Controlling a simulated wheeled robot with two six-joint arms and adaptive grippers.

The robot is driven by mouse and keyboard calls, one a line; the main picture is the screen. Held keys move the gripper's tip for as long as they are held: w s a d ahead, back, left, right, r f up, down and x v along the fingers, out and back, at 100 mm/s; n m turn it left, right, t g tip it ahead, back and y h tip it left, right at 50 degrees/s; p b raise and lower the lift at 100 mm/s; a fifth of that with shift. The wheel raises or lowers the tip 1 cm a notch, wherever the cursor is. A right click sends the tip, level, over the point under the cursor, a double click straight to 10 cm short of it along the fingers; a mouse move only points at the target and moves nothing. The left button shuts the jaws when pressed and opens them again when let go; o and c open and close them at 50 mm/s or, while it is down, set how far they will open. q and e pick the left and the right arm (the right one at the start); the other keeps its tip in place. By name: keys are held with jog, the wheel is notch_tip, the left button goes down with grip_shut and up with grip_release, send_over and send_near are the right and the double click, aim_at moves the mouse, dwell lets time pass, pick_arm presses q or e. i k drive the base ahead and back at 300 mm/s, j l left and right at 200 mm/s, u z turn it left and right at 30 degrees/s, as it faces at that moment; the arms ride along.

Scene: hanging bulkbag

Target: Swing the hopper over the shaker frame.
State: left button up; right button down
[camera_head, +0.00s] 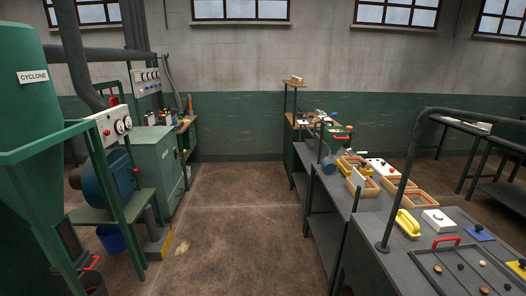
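I cannot make out a hopper or a shaker frame for certain in the head view. A large green vessel (30,130) labelled CYCLONE stands at the left edge, partly cut off, with a green rail frame (112,196) beside it. Neither my left nor my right gripper is in view.
A blue blower (100,188) and a green cabinet (160,165) stand on the left. A blue bucket (111,240) is below. A long grey bench (375,243) on the right carries wooden trays, a yellow handled object (408,223) and a bent dark pipe (402,185). The brown floor (240,220) between is clear.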

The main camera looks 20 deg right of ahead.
aim_at(333, 137)
jog(key=i+l+z, duration=0.1)
jog(key=i+z, duration=0.15)
jog(key=i, duration=0.9)
jog(key=i+j+z, duration=0.1)
jog(key=i+z, duration=0.2)
jog(key=i, duration=0.8)
